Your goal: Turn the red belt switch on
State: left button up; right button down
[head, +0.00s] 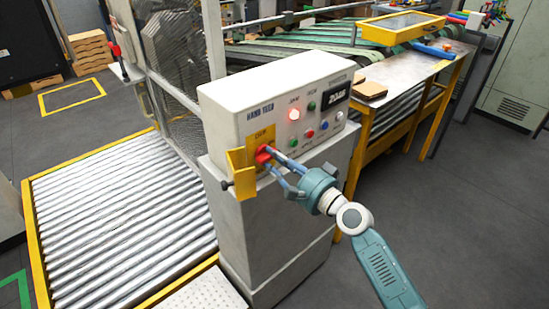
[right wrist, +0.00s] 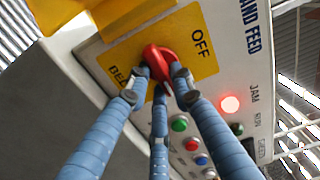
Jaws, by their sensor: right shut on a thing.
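The red belt switch (head: 263,153) is a red knob on a yellow plate at the left of the white control box (head: 222,105). It also shows in the right wrist view (right wrist: 159,58), where the plate reads "OFF" beside it and part of "BELT". My right gripper (head: 268,158) comes in from the lower right, and its blue fingers are closed around the knob. The fingertips hide part of the knob. A yellow guard (head: 240,174) stands out at the left of the switch. My left gripper is in neither view.
A lit red lamp (head: 294,114) and several buttons sit right of the switch, with a small display (head: 336,94). A roller conveyor (head: 120,215) lies to the left. A steel table (head: 400,72) stands behind the box. The floor at the right is clear.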

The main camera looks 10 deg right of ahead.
dwell(0.4)
jog(key=c, duration=1.5)
grip_release()
jog(key=v, duration=1.2)
jog(key=shift+f, duration=0.1)
